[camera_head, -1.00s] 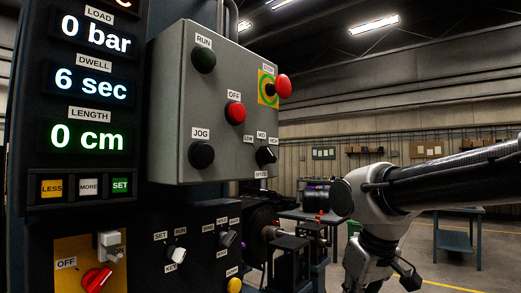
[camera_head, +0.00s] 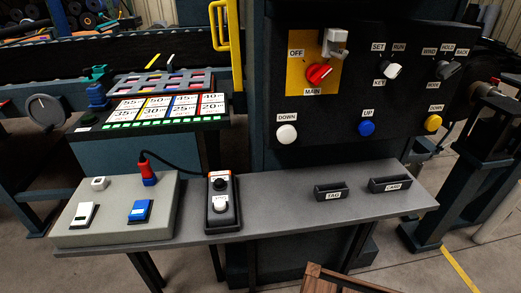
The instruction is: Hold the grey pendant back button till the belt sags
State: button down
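A pendant (camera_head: 234,215) with a dark body and an orange top end lies on the grey shelf in front of the machine. It has a black button (camera_head: 219,184) toward its orange end and a light grey button (camera_head: 221,207) nearer the front, with a small label between them that I cannot read. A dark cable runs from near the pendant toward a red and blue plug. Nothing touches the pendant. My gripper is not in view. I cannot pick out the belt whose sag the task names.
The grey shelf (camera_head: 290,216) also bears a control box (camera_head: 110,228) at left and two labelled slots (camera_head: 331,193) at right. Above it is a dark panel (camera_head: 330,125) with a red main switch (camera_head: 320,73). A wooden crate (camera_head: 340,284) stands in front, at the bottom edge.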

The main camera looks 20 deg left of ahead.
aim_at(219, 183)
jog(key=u, duration=1.55)
